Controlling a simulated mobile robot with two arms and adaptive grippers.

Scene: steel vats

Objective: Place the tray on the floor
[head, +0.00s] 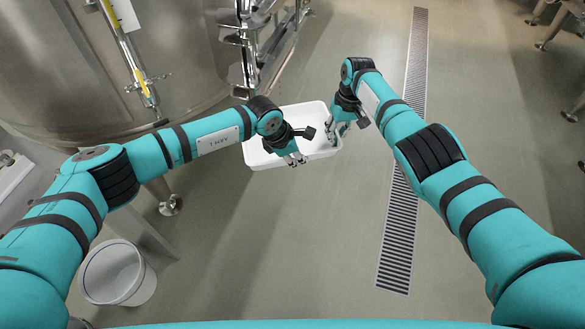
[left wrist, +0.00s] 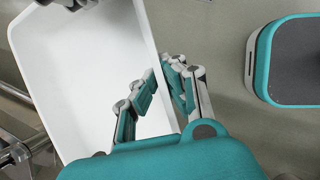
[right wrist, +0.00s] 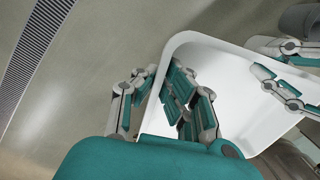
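The white rectangular tray (head: 305,115) is in the middle of the head view, in front of the steel vat. My left gripper (head: 293,159) is at its near edge. In the left wrist view its fingers (left wrist: 164,82) stand on both sides of the tray wall (left wrist: 150,35) and look closed on it. My right gripper (head: 335,132) is at the tray's right end. In the right wrist view its fingers (right wrist: 160,88) straddle the wall there and look closed on it. The tray is empty where I see it. I cannot tell whether its underside touches the floor.
A big steel vat (head: 110,60) with pipes (head: 255,45) stands at the upper left, close to the tray. A white bucket (head: 118,274) is at the lower left. A drain grate (head: 400,230) runs along the floor at right. The floor (head: 270,240) below the tray is clear.

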